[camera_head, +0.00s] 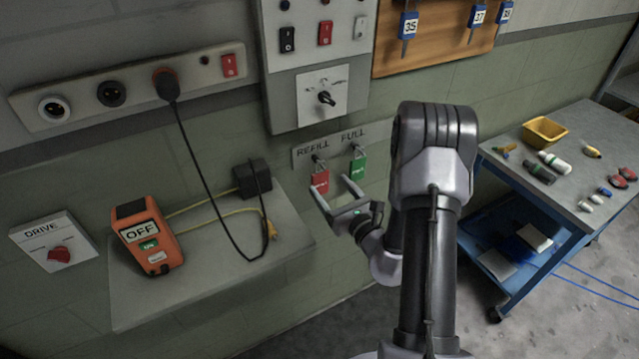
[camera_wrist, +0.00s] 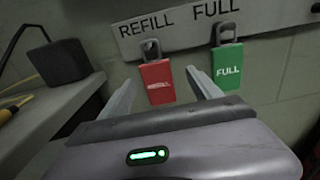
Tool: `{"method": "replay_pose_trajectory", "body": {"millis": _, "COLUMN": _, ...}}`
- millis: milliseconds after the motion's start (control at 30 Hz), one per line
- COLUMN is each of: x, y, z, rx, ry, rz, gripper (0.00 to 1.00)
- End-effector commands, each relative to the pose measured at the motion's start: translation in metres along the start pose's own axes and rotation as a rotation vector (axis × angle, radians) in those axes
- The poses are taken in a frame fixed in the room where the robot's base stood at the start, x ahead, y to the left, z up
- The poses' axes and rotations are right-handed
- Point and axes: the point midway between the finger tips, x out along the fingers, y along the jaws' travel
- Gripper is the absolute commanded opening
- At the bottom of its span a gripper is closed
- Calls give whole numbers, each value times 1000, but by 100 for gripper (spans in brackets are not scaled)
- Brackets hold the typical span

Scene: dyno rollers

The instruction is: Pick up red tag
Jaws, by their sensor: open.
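The red tag (camera_head: 320,181) hangs by its shackle from a hook under the word REFILL on the wall plate. In the wrist view the red tag (camera_wrist: 158,84) hangs upright, beyond and between my two fingers. A green tag (camera_head: 358,168) marked FULL hangs to its right; it also shows in the wrist view (camera_wrist: 227,66). My gripper (camera_head: 333,189) is open and empty, with its fingers pointing at the wall. In the wrist view my gripper (camera_wrist: 160,88) has one finger left of the red tag and the other between the tags. I cannot tell the remaining depth gap.
A shelf (camera_head: 210,270) at the left holds an orange OFF device (camera_head: 147,238) and a black adapter (camera_head: 252,179) with cables. A blue cart (camera_head: 520,170) with a yellow bin (camera_head: 544,131) stands at the right. A control panel (camera_head: 318,95) is above the tags.

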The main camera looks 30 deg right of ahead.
Motion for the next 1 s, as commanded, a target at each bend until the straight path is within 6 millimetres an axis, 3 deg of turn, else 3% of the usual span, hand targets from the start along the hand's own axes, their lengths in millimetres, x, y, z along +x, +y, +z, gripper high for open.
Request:
{"method": "replay_pose_trajectory", "body": {"millis": 233, "x": 45, "y": 5, "z": -2, "rx": -1, "ry": -1, "rz": 3, "gripper": 73}}
{"method": "replay_pose_trajectory", "body": {"millis": 500, "x": 51, "y": 4, "z": -1, "rx": 1, "ry": 0, "rz": 1, "gripper": 73}}
{"method": "replay_pose_trajectory", "body": {"millis": 833, "x": 51, "y": 4, "z": -1, "rx": 0, "ry": 0, "rz": 2, "gripper": 8}}
{"method": "replay_pose_trajectory", "body": {"millis": 1000, "x": 51, "y": 4, "z": -1, "rx": 0, "ry": 0, "rz": 2, "gripper": 8}}
